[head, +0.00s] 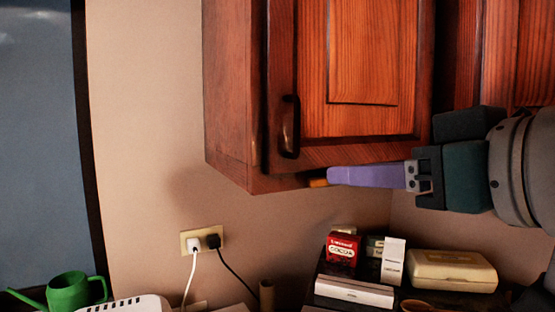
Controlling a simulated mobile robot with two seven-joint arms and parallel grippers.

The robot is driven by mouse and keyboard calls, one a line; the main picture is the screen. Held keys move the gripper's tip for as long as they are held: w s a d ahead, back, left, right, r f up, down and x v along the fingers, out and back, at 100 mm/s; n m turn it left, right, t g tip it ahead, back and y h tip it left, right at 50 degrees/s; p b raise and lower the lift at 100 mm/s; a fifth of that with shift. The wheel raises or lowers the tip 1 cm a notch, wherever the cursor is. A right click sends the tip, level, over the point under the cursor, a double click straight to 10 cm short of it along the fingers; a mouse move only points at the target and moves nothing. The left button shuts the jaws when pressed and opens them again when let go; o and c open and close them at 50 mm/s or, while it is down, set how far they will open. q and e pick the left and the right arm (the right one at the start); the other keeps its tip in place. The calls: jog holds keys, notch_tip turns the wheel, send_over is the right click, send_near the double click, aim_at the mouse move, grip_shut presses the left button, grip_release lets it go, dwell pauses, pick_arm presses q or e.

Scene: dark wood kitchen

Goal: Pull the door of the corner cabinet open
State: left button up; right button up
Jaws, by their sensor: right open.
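The corner cabinet (233,90) is a reddish-brown wooden wall unit at the upper middle of the head view. Its panelled door (362,120) looks shut against the cabinet body. A dark vertical handle (289,127) sits at the door's lower left. My right gripper (320,182) comes in from the right, level with the door's bottom edge, pointing left. Its purple finger with an orange tip lies just below and right of the handle, apart from it. It is open and holds nothing; its other finger is not clearly seen. My left gripper is out of view.
Below, a counter holds a red cocoa box (342,253), a cream case (451,270) and a white box (354,291). A wall socket (202,240) has two plugs. A green watering can (68,292) stands at lower left. The wall left of the cabinet is clear.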

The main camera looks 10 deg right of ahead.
jog(key=t+y, duration=0.1)
jog(key=t, duration=0.1)
send_near(299, 121)
jog(key=p+x, duration=0.3)
jog(key=x, duration=0.3)
jog(key=shift+w+a+r+p, duration=0.15)
jog(key=shift+w+p, duration=0.05)
jog(key=shift+p, duration=0.1)
jog(key=shift+x, duration=0.8)
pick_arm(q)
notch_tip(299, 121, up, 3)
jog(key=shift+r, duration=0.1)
pick_arm(e)
jog(key=shift+w, duration=0.1)
jog(key=shift+c, duration=0.4)
jog(key=c, duration=0.6)
grip_shut()
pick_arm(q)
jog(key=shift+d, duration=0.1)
